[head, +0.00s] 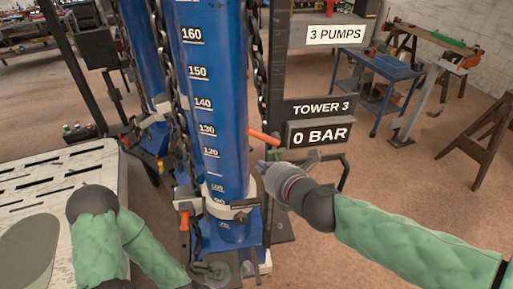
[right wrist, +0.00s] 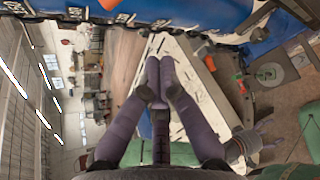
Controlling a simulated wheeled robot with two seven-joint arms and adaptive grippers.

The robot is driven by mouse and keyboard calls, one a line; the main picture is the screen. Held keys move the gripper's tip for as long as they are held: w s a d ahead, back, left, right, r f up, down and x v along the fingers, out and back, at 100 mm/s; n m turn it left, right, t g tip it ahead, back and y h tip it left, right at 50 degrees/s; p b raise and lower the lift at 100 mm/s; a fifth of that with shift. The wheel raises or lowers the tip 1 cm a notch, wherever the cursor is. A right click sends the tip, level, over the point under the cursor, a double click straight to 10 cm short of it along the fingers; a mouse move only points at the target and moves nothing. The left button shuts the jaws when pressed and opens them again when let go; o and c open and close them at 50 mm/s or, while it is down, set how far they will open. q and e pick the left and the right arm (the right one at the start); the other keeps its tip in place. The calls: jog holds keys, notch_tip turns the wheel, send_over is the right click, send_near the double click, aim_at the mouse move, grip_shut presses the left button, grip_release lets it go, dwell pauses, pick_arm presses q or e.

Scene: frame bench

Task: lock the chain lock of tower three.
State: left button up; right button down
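Tower three is the blue upright column (head: 215,90) with a white scale, marked by the sign "TOWER 3" (head: 320,108). A dark chain (head: 259,60) hangs along its right side. An orange handle (head: 263,137) sticks out to the right beside the chain, seemingly the chain lock's lever. My right gripper (head: 262,168) is just below the handle and apart from it. In the right wrist view its purple fingers (right wrist: 158,85) come together with nothing between them.
A "0 BAR" display (head: 320,134) stands right of the tower. Another orange handle (head: 184,220) is on the tower's lower left. A slotted pale table (head: 50,170) is at left. A blue cart (head: 375,85) and a sawhorse (head: 490,135) stand behind. Floor is open at right.

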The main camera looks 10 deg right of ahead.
jog(key=b+x, duration=0.3)
jog(key=x, duration=0.7)
jog(key=d+r+p, duration=0.1)
jog(key=w+d+r+p, duration=0.1)
jog(key=r, duration=0.1)
jog(key=shift+d+r+p, duration=0.1)
jog(key=shift+r+p, duration=0.05)
jog(key=shift+p, duration=0.25)
jog(key=shift+s, duration=0.1)
jog(key=shift+d+r+m+b, duration=0.2)
jog(key=shift+m+b, duration=0.1)
jog(key=shift+b, duration=0.3)
